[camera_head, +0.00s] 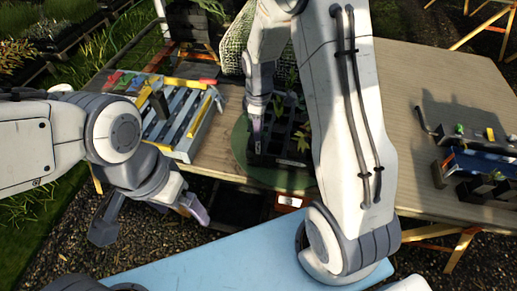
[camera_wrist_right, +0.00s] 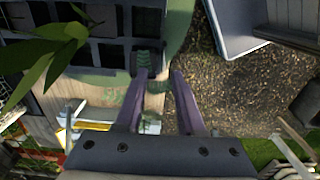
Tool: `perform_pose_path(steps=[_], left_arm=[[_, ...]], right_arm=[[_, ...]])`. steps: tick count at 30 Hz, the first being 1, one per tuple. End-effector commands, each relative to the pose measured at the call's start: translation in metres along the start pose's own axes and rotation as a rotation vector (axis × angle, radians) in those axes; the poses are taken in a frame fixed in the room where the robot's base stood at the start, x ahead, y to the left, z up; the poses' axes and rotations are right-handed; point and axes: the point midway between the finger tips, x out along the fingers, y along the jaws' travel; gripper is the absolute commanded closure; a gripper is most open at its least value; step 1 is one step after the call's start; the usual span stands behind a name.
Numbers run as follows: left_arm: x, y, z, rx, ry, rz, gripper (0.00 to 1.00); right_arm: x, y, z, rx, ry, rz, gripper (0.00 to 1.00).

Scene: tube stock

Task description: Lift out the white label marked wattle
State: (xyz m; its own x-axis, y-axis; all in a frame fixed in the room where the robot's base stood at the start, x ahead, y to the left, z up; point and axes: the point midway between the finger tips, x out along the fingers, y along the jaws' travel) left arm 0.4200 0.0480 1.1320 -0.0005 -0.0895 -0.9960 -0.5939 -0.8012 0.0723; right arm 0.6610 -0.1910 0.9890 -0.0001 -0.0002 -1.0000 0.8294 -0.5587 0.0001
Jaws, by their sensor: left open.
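I cannot make out a white label marked wattle in either view. The black celled tray (camera_head: 272,160) stands on a round green mat (camera_head: 240,150) on the table, with leafy plants in it. The right arm hides part of it. My right gripper (camera_head: 255,122) is over the tray's left side. My left gripper (camera_head: 150,218) is open and empty, off the table's front edge.
A slatted rack (camera_head: 180,118) with coloured pieces stands at the left of the table (camera_head: 405,85). A blue tray (camera_head: 480,160) with dark blocks is at the far right. A small orange and white item (camera_head: 289,201) sits at the front edge. Leaves (camera_wrist_right: 45,55) hang close to the right wrist camera.

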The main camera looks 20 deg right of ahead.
Motion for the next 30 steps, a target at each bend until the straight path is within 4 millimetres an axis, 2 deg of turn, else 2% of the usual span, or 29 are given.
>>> perform_pose_path(steps=[4,12,21,22,24,25,30], left_arm=[[-0.006,0.001,0.0,0.0,0.0,0.0,0.08],[-0.018,0.001,-0.001,-0.001,0.0,0.0,0.08],[-0.018,0.001,-0.001,-0.001,0.0,0.0,0.08],[-0.018,0.001,-0.001,-0.001,0.0,0.0,0.08],[-0.018,0.001,-0.001,-0.001,0.0,0.0,0.08],[-0.018,0.001,-0.001,-0.001,0.0,0.0,0.08],[-0.018,0.001,-0.001,-0.001,0.0,0.0,0.08]], right_arm=[[0.011,-0.003,0.0,0.0,-0.003,-0.004,0.62],[0.048,-0.007,-0.001,0.001,-0.001,-0.004,0.62],[0.054,-0.006,-0.001,0.001,0.002,0.0,0.62],[0.054,-0.006,-0.001,0.001,0.002,0.0,0.66],[0.054,-0.006,-0.001,0.001,0.002,0.0,0.93],[0.054,-0.006,-0.001,0.001,0.002,0.0,1.0],[0.054,-0.006,-0.001,0.001,0.002,0.0,1.0]])
